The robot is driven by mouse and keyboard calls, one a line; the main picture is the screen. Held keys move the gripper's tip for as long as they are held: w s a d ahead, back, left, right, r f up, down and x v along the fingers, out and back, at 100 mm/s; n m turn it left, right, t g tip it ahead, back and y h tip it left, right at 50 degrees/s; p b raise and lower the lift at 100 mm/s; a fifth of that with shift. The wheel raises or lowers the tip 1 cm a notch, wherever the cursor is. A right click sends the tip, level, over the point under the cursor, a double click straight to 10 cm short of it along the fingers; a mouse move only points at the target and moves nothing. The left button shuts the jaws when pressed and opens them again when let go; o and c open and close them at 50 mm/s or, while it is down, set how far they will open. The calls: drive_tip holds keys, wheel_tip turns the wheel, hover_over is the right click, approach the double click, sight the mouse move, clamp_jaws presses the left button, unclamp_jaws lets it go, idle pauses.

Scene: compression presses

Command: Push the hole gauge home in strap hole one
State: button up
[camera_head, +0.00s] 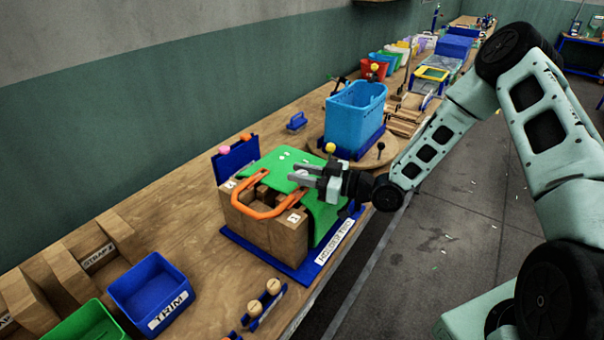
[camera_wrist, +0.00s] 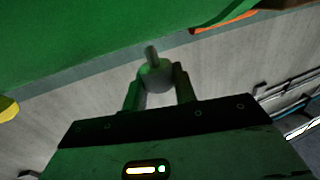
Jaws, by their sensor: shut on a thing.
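My gripper (camera_head: 303,173) is over the right side of a green sheet (camera_head: 328,212), which drapes over a wooden block (camera_head: 270,236). In the wrist view its two fingers (camera_wrist: 159,86) are shut on the hole gauge (camera_wrist: 154,74), a grey cylinder with a thin pin. The pin points towards the green surface (camera_wrist: 90,40); it shows in front of that surface, and I cannot tell if it touches. An orange strap (camera_head: 262,213) loops across the block's front, with small white labels near its ends. Strap hole one is not clearly visible.
The block stands on a blue base (camera_head: 285,262). A blue rack (camera_head: 236,160) with pink and orange knobs stands behind it. A light-blue basket (camera_head: 355,115) on a round board is beyond. A blue bin (camera_head: 150,290) and wooden pegs (camera_head: 255,308) are nearer.

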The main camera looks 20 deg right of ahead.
drive_tip(key=shift+f+b, duration=1.5)
drive_tip(key=shift+b, duration=0.2)
drive_tip(key=o, duration=1.1)
drive_tip(key=b+v, duration=0.5)
drive_tip(key=v, duration=1.2)
drive_tip(key=shift+s+d+r, duration=0.1)
drive_tip(key=shift+s+d, duration=0.05)
drive_tip(key=shift+d, duration=0.05)
